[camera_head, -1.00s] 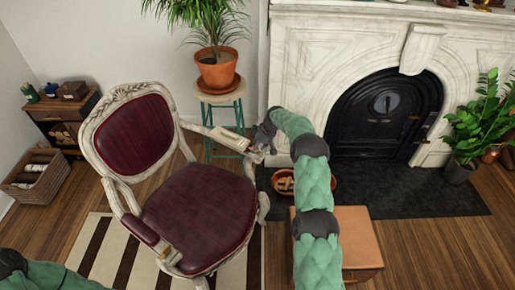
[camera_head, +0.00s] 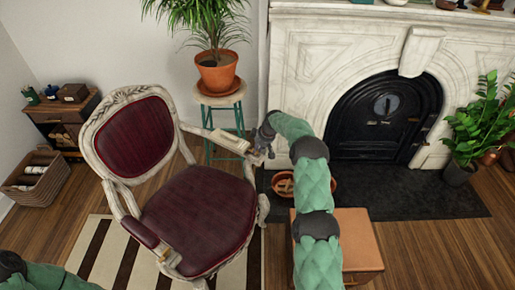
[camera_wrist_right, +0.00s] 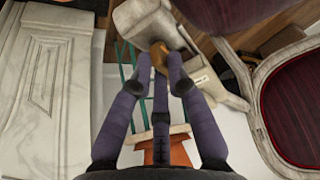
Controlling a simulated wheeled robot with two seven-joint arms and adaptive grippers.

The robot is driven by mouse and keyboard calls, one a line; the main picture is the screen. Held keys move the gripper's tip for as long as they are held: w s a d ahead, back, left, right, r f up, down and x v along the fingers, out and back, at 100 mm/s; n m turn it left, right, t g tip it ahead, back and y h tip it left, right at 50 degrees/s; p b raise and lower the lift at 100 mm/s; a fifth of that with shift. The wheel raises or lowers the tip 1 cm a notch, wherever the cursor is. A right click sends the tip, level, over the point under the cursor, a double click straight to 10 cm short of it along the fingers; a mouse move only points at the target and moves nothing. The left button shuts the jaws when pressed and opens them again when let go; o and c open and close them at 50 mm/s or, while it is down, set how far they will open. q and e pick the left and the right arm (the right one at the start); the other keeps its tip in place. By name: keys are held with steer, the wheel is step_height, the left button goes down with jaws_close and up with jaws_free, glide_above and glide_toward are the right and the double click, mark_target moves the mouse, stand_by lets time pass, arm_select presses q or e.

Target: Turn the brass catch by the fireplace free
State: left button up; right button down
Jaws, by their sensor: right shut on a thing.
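The brass catch (camera_wrist_right: 158,56) shows in the right wrist view as a small brown-gold piece between my fingertips, in front of a pale block (camera_wrist_right: 150,22). My right gripper (camera_wrist_right: 157,80) is shut on it, with its purple fingers around it. In the head view my right gripper (camera_head: 262,145) is at the right end of the pale chair arm, left of the marble fireplace (camera_head: 310,75). The catch is too small and covered to make out there, and its turn angle cannot be told. Only part of my left arm shows at lower left; its gripper is out of view.
A red-seated armchair (camera_head: 200,215) stands close left of my right gripper. A potted plant (camera_head: 216,75) on a stool (camera_head: 222,97) is behind it. A bowl (camera_head: 283,188) lies on the dark hearth (camera_head: 420,195).

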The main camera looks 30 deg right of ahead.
steer(key=m+p, duration=0.1)
steer(key=m+h+p, duration=0.1)
steer(key=m, duration=0.1)
steer(key=shift+s+a+r+m, duration=0.15)
steer(key=shift+a+m, duration=0.05)
steer(key=shift+m, duration=0.1)
steer(key=shift+m+h, duration=0.6)
steer(key=shift+m, duration=0.2)
steer(key=shift+a+m+h, duration=0.1)
steer(key=shift+m+h, duration=0.2)
steer(key=shift+m, duration=0.6)
steer(key=shift+a+f+m+h+b, duration=0.15)
steer(key=shift+m+h+b, duration=0.15)
steer(key=shift+m, duration=0.3)
steer(key=shift+d+f+m+h+b, duration=0.1)
steer(key=shift+f+m+h+b, duration=0.15)
steer(key=shift+m, duration=0.35)
steer(key=m+b, duration=0.1)
steer(key=m+h+b, duration=0.1)
steer(key=m+b, duration=0.1)
steer(key=shift+a+m+g, duration=0.2)
steer(key=shift+m+g, duration=0.1)
steer(key=shift+g, duration=0.1)
steer(key=shift+a+r+m+g+h+b, duration=0.15)
steer(key=shift+m+g+h+b, duration=0.15)
steer(key=shift+m+b, duration=0.65)
steer(key=shift+m+g, duration=0.3)
steer(key=shift+m, duration=0.75)
